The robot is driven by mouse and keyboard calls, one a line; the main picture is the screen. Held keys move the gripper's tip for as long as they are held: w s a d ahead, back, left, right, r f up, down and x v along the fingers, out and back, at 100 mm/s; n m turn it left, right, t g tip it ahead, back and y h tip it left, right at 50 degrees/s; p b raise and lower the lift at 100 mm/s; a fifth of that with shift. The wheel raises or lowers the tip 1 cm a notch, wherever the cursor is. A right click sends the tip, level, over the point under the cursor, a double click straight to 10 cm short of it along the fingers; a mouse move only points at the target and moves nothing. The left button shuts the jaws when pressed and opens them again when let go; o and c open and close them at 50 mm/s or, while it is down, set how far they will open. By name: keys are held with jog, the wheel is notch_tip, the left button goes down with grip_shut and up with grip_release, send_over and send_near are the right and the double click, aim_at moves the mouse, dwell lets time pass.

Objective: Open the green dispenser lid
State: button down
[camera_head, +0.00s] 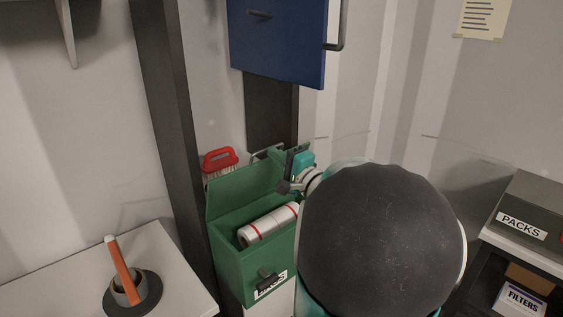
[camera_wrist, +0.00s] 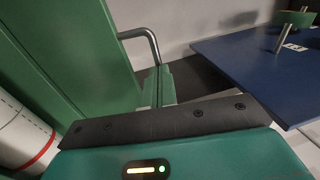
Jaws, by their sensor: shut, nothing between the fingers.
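The green dispenser (camera_head: 232,275) stands in the middle of the head view, with a dark handle on its front. Its green lid (camera_head: 240,187) stands raised at the back, and the box is open at the top. A white roll with red bands (camera_head: 268,224) lies inside; part of it shows at the left of the wrist view (camera_wrist: 22,138). My gripper (camera_head: 290,163) is shut and empty beside the raised lid's right end. In the wrist view, the green lid (camera_wrist: 75,50) with a bent metal handle (camera_wrist: 143,42) fills the upper left. I cannot tell whether the gripper touches it.
A blue cabinet (camera_head: 285,40) hangs above the dispenser. A red-handled item (camera_head: 220,159) is behind the lid. Left is a white table (camera_head: 185,272) with an orange-handled tool in a holder (camera_head: 124,275). A PACKS box (camera_head: 530,222) stands at right on a shelf.

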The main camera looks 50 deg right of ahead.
jog(key=shift+w+d+r+g, duration=0.1)
jog(key=shift+w+r+g, duration=0.2)
jog(key=shift+w, duration=0.25)
jog(key=shift+w+d+r+g, duration=0.1)
jog(key=shift+w+r+g, duration=0.2)
jog(key=shift+w, duration=0.25)
